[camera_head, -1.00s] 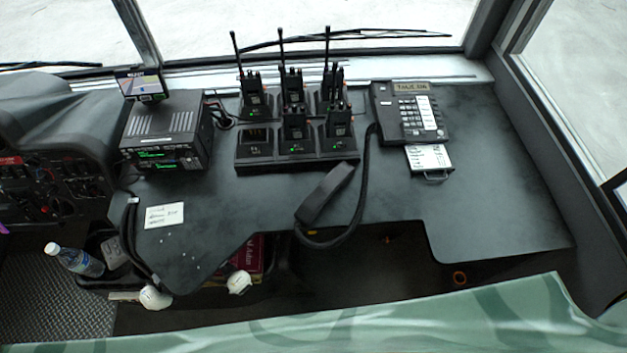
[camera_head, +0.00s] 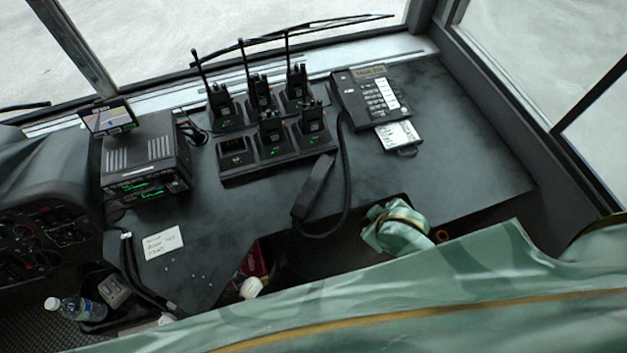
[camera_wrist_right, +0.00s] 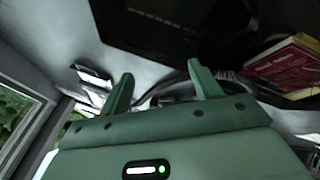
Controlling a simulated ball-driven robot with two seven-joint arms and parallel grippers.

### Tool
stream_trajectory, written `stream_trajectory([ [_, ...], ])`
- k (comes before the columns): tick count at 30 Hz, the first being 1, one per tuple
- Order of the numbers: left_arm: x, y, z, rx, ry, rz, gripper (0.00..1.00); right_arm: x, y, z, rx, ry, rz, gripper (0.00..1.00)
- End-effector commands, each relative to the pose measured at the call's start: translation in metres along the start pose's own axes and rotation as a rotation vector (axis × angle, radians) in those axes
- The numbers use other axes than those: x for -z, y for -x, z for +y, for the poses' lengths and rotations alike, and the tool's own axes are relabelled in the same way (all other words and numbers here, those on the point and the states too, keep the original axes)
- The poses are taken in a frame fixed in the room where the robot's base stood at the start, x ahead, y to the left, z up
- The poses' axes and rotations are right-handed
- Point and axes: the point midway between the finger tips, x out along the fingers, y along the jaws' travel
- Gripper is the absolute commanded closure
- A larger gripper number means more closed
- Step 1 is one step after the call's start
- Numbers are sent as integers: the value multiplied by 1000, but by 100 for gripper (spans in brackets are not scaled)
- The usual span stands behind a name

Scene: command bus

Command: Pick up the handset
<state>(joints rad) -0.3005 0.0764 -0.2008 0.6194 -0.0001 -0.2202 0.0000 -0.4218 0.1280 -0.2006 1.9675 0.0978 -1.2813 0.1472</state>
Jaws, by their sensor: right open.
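The black handset (camera_head: 313,185) lies on the dark console top near its front edge, tilted, with its long side running up to the right. A thick black cord curves beside it up to the desk phone (camera_head: 370,100). In the right wrist view, my right gripper (camera_wrist_right: 161,86) shows two green fingers spread apart with nothing between them. That view looks at a dark panel and cables; I cannot make out the handset there. In the head view a green part of mine (camera_head: 395,230) is below the console edge, right of the handset. My left gripper is not in view.
A charger rack (camera_head: 245,172) with several radios stands behind the handset. A radio unit with screen (camera_head: 150,160) is at left. A paper note (camera_head: 162,242) lies front left. A red book (camera_wrist_right: 288,62) shows in the wrist view.

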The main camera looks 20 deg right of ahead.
Motion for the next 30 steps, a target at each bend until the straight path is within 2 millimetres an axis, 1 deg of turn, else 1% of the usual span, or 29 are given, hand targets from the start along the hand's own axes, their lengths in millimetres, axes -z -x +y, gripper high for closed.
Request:
stream_trajectory([
  [1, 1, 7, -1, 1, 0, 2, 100, 26, 22, 10, -1, -31, 36, 36],
  [2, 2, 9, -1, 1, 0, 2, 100, 41, 32, 12, 9, -60, 54, 36],
  [3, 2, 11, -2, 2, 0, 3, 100, 61, 45, 13, 31, -104, 78, 36],
  [5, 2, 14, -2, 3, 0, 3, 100, 92, 58, 7, 87, -177, 106, 36],
  [6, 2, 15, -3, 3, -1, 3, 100, 110, 63, 1, 130, -224, 115, 36],
  [9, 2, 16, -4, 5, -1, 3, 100, 147, 69, -18, 237, -337, 100, 36],
  [11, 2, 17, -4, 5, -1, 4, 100, 165, 69, -29, 294, -404, 68, 36],
  [12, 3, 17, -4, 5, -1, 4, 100, 176, 68, -35, 327, -453, 35, 36],
  [15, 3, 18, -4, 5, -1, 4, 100, 199, 62, -43, 372, -593, -90, 36],
  [17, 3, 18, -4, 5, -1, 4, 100, 208, 55, -40, 362, -698, -187, 36],
  [20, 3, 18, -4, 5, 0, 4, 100, 219, 45, -20, 288, -896, -341, 36],
  [21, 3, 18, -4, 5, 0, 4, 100, 222, 42, -10, 249, -973, -390, 36],
  [25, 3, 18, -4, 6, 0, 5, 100, 228, 39, 17, 146, -1158, -488, 36],
  [27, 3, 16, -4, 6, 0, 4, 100, 228, 36, 24, 117, -1210, -512, 36],
  [29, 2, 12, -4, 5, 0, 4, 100, 226, 31, 24, 106, -1231, -522, 36],
  [30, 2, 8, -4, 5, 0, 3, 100, 223, 24, 22, 104, -1235, -525, 36],
])
